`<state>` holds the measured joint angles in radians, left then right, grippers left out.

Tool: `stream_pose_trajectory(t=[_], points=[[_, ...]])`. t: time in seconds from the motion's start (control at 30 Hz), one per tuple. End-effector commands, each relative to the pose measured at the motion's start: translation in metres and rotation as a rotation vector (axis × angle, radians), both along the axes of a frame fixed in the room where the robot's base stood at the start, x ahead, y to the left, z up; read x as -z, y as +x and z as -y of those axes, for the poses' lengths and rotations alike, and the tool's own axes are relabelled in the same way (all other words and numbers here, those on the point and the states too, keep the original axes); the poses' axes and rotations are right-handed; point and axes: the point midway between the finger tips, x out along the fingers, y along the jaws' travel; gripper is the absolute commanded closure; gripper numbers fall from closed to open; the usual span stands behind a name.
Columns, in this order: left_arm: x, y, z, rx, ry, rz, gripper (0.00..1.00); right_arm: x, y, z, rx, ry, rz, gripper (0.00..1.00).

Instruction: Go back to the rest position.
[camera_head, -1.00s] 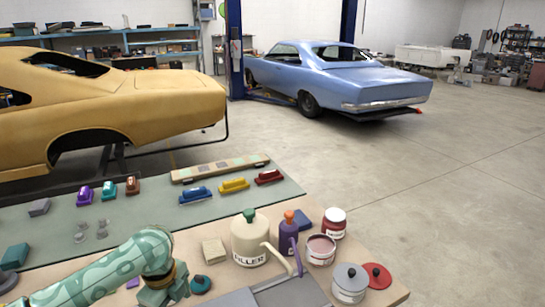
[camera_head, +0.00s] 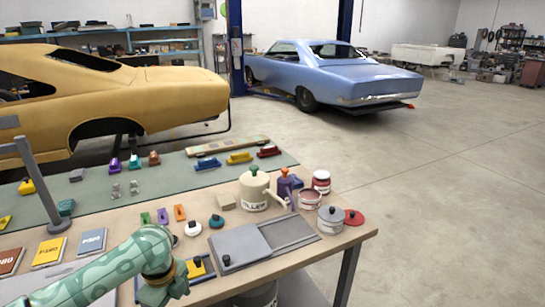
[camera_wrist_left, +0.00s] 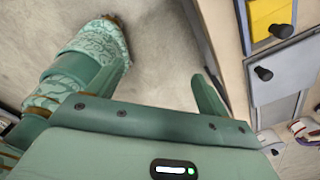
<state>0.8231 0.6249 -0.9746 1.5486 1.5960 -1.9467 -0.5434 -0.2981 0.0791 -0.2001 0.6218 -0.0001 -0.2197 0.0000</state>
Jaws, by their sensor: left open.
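My left arm comes in from the lower left in the head view, and my left gripper (camera_head: 162,288) is at the bottom, by the near edge of the workbench (camera_head: 150,215). In the left wrist view the gripper (camera_wrist_left: 115,105) is open, with nothing seen between its fingers and grey floor beyond. My right gripper is not in view.
A grey sliding panel (camera_head: 238,247) lies right of my arm. A grey post (camera_head: 42,190) rises at left. Floor right of the bench is clear.

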Motion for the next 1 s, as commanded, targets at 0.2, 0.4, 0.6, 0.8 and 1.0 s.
stream_pose_trajectory(t=[0.2,0.4,0.6,0.8,1.0], points=[[0.037,0.001,0.006,-0.151,-0.050,0.008,0.21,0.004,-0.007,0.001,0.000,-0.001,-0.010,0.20],[0.080,0.001,0.008,-0.335,-0.101,0.022,0.21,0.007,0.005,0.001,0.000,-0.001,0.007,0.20],[0.149,-0.012,0.005,-0.601,-0.152,0.042,0.21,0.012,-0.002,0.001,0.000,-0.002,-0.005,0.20],[0.252,-0.062,-0.009,-0.937,-0.173,0.063,0.21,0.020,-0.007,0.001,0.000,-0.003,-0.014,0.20],[0.358,-0.170,-0.029,-1.249,-0.143,0.087,0.21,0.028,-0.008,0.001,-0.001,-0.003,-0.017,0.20]])
